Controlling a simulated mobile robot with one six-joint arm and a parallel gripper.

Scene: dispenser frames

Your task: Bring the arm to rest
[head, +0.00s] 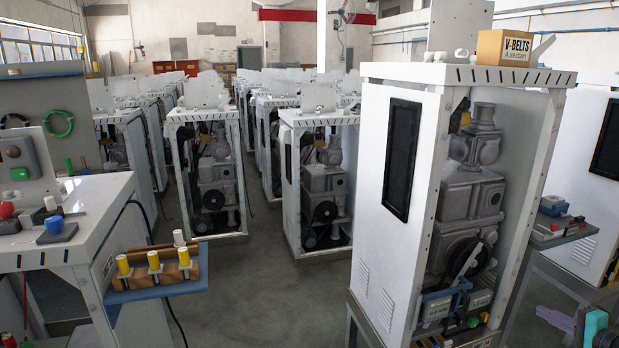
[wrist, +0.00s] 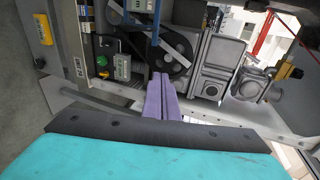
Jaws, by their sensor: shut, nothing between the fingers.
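My gripper (head: 545,314) shows at the bottom right of the head view, its purple fingers pointing left and its teal body partly cut off by the lower edge. In the wrist view the two purple fingers (wrist: 161,78) lie side by side with no gap, and nothing is between them. They point toward the open side of a dispenser frame, which appears turned in this view. A dark pulley with a belt (wrist: 170,52) and grey machine housings (wrist: 215,60) show beyond the fingertips. I cannot tell the exact distance between fingertips and machine.
A tall white dispenser frame (head: 420,75) stands left of my gripper, with a V-belts box (head: 505,48) on top. A blue tray (head: 150,294) holds yellow-capped parts at left. Grey floor (head: 260,275) is clear between frames.

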